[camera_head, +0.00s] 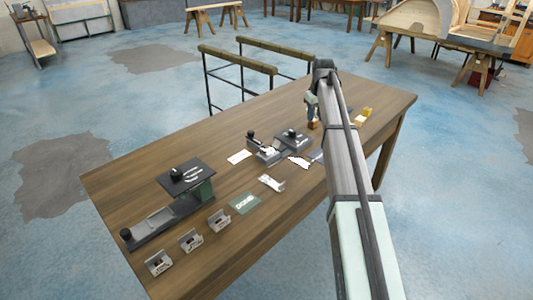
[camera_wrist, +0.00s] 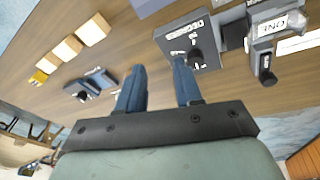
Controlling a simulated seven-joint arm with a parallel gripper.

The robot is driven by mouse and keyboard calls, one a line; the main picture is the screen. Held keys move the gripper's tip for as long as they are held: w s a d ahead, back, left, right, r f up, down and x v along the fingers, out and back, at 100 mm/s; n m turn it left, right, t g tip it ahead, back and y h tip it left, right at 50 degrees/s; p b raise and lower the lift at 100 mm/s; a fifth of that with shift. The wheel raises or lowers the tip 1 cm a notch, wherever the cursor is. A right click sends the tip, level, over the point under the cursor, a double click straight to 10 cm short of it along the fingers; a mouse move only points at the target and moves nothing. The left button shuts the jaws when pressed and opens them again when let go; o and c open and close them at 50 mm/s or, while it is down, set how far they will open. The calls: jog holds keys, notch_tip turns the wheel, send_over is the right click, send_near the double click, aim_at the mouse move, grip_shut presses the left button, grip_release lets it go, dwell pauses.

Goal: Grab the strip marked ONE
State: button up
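A pale strip lettered ONE (camera_wrist: 272,25) lies on a grey device (camera_wrist: 262,46) with a black knob, at the right of the wrist view. That device appears to be the small grey one (camera_head: 266,153) near the middle of the table in the head view; the lettering is not readable there. My gripper (camera_wrist: 160,75) has two blue fingers spread apart with nothing between them. In the head view my gripper (camera_head: 313,112) is over the far right part of the table, away from the strip.
A grey lettered plate with a black knob (camera_wrist: 192,45) lies between my fingers and the strip. Another white strip (camera_wrist: 299,43) lies beyond the device. Wooden blocks (camera_wrist: 80,40) are at left. A larger press (camera_head: 186,182) and several metal holders (camera_head: 190,240) occupy the table's left part.

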jog(key=s+a+r+n+g, duration=0.15)
jog(key=s+a, duration=0.25)
jog(key=a, duration=0.6)
jog(key=s+a+r+n+g, duration=0.15)
jog(key=s+a, duration=0.25)
jog(key=a, duration=0.6)
send_near(268, 149)
jog(key=shift+n, duration=0.3)
jog(key=s, duration=0.1)
jog(key=s+a, duration=0.1)
jog(key=s, duration=0.1)
jog(key=s+a, duration=0.1)
jog(key=s, duration=0.1)
jog(key=shift+f, duration=0.25)
jog(key=shift+w+d+f, duration=0.1)
jog(key=shift+d+f, duration=0.05)
jog(key=shift+f, duration=2.65)
grip_shut()
